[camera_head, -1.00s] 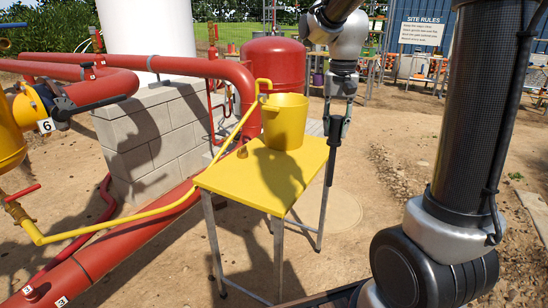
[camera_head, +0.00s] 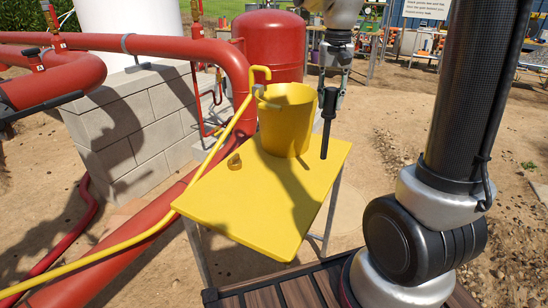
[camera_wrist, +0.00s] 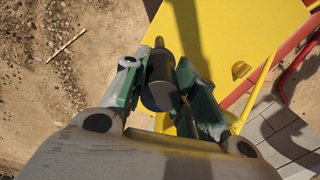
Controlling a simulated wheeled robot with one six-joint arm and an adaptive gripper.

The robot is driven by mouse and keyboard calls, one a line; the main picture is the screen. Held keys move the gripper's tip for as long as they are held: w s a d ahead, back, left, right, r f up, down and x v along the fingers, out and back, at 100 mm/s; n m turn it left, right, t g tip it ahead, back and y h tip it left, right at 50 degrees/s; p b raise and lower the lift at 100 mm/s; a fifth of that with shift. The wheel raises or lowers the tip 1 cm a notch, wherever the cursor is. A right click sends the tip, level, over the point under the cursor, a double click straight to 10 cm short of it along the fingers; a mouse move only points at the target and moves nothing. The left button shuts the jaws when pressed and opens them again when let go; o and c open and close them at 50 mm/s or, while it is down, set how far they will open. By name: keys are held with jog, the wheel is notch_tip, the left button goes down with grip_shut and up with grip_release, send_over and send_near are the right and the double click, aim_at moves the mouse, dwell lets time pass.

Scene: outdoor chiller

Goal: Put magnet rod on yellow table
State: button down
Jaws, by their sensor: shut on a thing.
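The magnet rod (camera_head: 326,132) is a dark, slim rod that hangs upright from my gripper (camera_head: 331,92). My gripper is shut on its upper part. In the head view, the rod's lower end shows against the far right part of the yellow table (camera_head: 265,205); I cannot tell its exact height over it. In the wrist view, the rod (camera_wrist: 161,88) sits between the green-and-grey fingers (camera_wrist: 160,75), seen nearly end-on near the table's edge. The table (camera_wrist: 240,25) fills the upper right there.
A yellow bucket (camera_head: 286,120) stands at the table's back, left of the rod. A small yellow piece (camera_head: 234,162) lies on the left part of the top. A yellow pipe (camera_head: 225,135) and red pipes (camera_head: 215,48) run along the left. The table's front is clear.

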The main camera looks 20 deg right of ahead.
aim_at(326, 129)
notch_tip(326, 129, down, 10)
jog(key=w, duration=0.1)
dwell(0.4)
jog(key=shift+d, duration=0.1)
jog(key=c, duration=1.1)
grip_release()
jog(key=shift+c, duration=0.2)
